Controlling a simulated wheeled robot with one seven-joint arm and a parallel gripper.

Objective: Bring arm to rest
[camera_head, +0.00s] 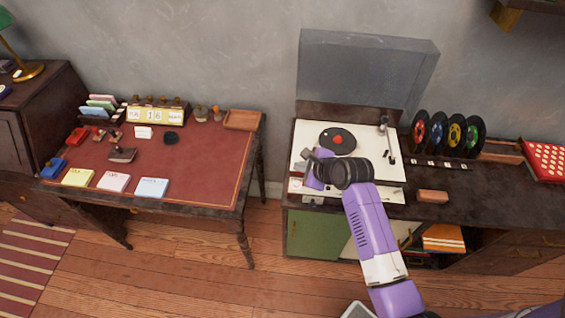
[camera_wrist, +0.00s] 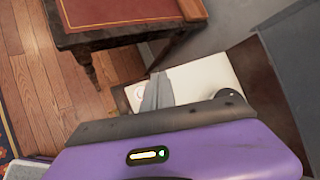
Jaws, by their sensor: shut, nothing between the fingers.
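My arm, purple and white, reaches up from the lower right in the head view. My gripper (camera_head: 310,170) is at its end, over the front left part of the white record player (camera_head: 380,185). In the wrist view my gripper (camera_wrist: 157,90) shows as grey fingers closed together, with nothing between them. The wrist hides part of the record player's deck. A black record with a red centre (camera_head: 338,140) lies on the deck just behind the gripper. Whether the gripper touches the deck is not clear.
The clear lid (camera_head: 365,75) stands raised behind the player. Coloured records (camera_head: 455,133) stand in a rack to the right. A brown block (camera_head: 432,196) lies on the cabinet top. A red-topped desk (camera_head: 200,180) with stationery is at left. Bare floor lies between desk and cabinet.

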